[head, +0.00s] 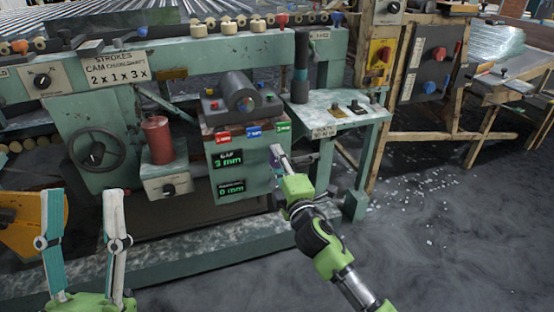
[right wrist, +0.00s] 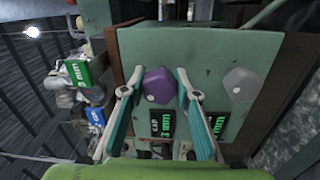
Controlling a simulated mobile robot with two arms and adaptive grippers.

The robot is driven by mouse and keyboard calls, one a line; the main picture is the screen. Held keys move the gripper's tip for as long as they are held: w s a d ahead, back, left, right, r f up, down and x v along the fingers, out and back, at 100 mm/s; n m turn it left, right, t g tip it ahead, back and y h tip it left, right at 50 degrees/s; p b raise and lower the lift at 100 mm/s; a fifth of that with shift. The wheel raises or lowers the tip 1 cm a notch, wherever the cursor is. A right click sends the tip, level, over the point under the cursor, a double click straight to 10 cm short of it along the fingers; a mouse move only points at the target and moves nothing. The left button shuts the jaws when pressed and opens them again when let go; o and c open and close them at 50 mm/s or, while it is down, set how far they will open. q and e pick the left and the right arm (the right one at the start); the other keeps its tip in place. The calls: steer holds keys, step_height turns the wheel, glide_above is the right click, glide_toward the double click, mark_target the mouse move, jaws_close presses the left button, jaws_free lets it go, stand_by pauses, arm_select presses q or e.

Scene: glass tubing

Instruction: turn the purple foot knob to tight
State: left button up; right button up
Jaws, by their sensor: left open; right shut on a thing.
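The purple foot knob (right wrist: 160,86) shows in the right wrist view on the side of a green machine housing (right wrist: 205,50). My right gripper (right wrist: 160,76) has one finger on each side of the knob and is shut on it. In the head view my right gripper (head: 280,156) is at the right side of the housing, and the knob cannot be made out clearly there. Any tight mark for the knob is not readable. My left gripper (head: 82,192) is open and empty at the lower left, away from the machine.
A grey knob (right wrist: 240,84) sits beside the purple one on the same face. Green displays (head: 228,159) on the housing read 3 mm and 0 mm. A handwheel (head: 96,151) and a red cylinder (head: 157,139) stand to the left. A small side table (head: 345,118) stands close on the right.

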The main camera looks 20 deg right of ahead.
steer(key=m+p, duration=0.1)
steer(key=m, duration=0.4)
steer(key=shift+h, duration=0.4)
steer(key=m+p, duration=0.2)
steer(key=m, duration=0.1)
steer(key=shift+m, duration=0.3)
arm_select(q)
steer(key=w+f+g+y, duration=0.1)
steer(key=w+f+g, duration=0.3)
steer(key=f, duration=0.3)
steer(key=w+f+g+y, duration=0.2)
steer(key=w+f+g, duration=0.2)
steer(key=f, duration=0.3)
steer(key=shift+d+f+g, duration=0.15)
steer(key=shift+f+g, duration=0.05)
steer(key=shift+g, duration=0.2)
arm_select(e)
steer(key=shift+f, duration=0.1)
steer(key=o, duration=1.1)
steer(key=s, duration=1.2)
steer(key=shift+a+f, duration=0.2)
steer(key=shift+f, duration=0.1)
